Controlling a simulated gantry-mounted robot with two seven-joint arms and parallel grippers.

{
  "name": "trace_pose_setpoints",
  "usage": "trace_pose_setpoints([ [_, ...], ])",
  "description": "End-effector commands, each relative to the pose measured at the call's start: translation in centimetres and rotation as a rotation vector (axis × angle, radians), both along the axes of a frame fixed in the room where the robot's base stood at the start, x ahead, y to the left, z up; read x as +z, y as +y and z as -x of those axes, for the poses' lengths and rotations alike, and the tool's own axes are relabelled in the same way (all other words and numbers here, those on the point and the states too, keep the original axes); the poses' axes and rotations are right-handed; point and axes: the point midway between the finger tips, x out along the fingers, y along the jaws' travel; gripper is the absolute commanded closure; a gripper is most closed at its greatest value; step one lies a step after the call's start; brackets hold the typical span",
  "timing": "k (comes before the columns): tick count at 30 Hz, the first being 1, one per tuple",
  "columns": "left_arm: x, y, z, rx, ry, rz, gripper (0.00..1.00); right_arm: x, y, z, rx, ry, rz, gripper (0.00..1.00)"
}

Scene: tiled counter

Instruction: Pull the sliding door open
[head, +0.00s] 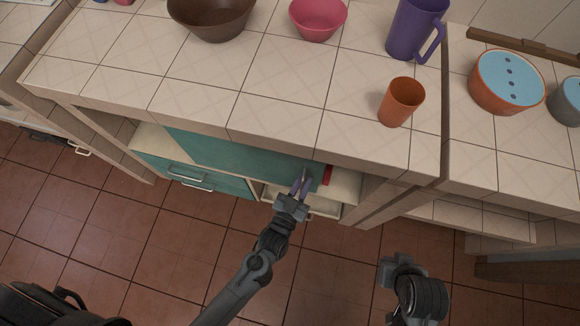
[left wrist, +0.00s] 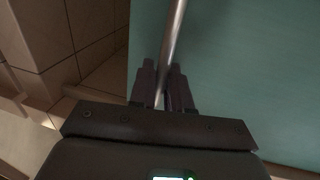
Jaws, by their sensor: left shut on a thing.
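The teal sliding door (head: 225,155) is under the tiled counter, and its flat face fills much of the left wrist view (left wrist: 245,75). A thin metal bar handle (left wrist: 174,42) runs along the door and down between the fingers in the left wrist view. My left gripper (head: 301,186) is at the right part of the door and is shut on the handle; its fingers also show in the left wrist view (left wrist: 163,92). In the head view the handle is hidden at the gripper. My right arm's end (head: 403,270) hangs over the floor, away from the door; its fingers are not clear.
An orange cup (head: 401,102), purple mug (head: 415,28), pink bowl (head: 318,18) and brown bowl (head: 212,18) stand on the counter.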

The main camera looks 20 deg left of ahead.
Motion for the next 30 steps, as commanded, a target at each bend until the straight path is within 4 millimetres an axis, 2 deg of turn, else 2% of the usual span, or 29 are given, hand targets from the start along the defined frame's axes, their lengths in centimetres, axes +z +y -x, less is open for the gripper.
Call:
trace_pose_setpoints([
  [13,0.1,-0.5,-0.1,0.0,-0.003,0.001,1.0,0.1,0.0,0.0,0.0,0.0,0.0,1.0],
  [14,0.1,-0.5,-0.1,0.0,-0.003,0.001,0.81,0.1,0.0,0.0,0.001,0.001,0.0,1.0],
  [16,0.0,-0.5,-0.1,0.001,-0.002,0.001,0.71,0.1,0.0,0.0,0.001,0.001,0.0,1.0],
  [26,0.0,-0.4,0.1,0.0,0.0,0.001,0.71,0.1,0.0,0.0,0.001,0.001,0.0,1.0],
  [30,0.0,-0.3,1.2,0.0,0.002,0.0,0.71,0.4,0.0,0.0,0.001,0.001,0.0,1.0],
])
